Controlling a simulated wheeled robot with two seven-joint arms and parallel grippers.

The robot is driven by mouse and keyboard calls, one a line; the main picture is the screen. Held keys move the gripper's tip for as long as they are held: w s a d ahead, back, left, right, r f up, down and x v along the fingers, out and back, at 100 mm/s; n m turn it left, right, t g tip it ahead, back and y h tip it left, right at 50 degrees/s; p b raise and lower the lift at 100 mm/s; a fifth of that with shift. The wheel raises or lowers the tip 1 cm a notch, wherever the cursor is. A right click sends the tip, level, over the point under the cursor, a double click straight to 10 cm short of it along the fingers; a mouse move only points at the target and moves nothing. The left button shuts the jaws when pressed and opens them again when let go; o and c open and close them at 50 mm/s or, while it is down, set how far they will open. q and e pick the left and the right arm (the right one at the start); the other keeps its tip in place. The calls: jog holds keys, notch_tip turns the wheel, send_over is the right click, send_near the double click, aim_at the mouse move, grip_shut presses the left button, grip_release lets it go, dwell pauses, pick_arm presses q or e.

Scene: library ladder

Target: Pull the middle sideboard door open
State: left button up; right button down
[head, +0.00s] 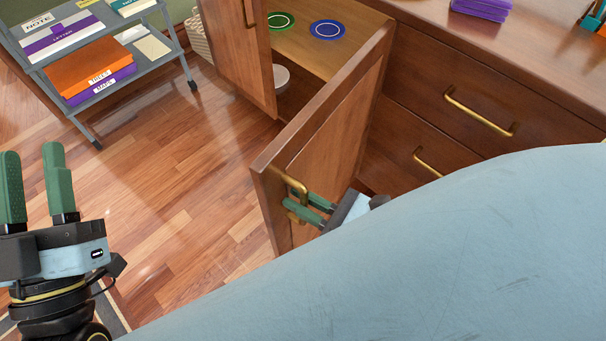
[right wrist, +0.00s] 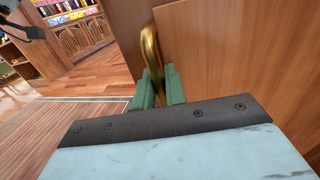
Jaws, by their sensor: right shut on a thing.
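The sideboard door (head: 335,135) stands swung out from the sideboard in the head view. Its brass handle (head: 295,186) is near the door's free edge. My right gripper (head: 300,205) has its green fingers shut on this handle. In the right wrist view the fingers close around the brass handle (right wrist: 151,50) beside the door panel (right wrist: 230,50). Part of my right arm hides the lower door. My left gripper (head: 35,185) is open and empty above the floor at the left, its green fingers apart and pointing up.
A second door (head: 240,50) also stands open at the left of the compartment. Green and blue plates (head: 327,30) lie on the shelf. Drawers with brass handles (head: 480,112) are at right. A grey cart (head: 55,65) with books stands at upper left. The wooden floor (head: 170,170) between is clear.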

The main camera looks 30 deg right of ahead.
jog(key=c, duration=1.8)
grip_release()
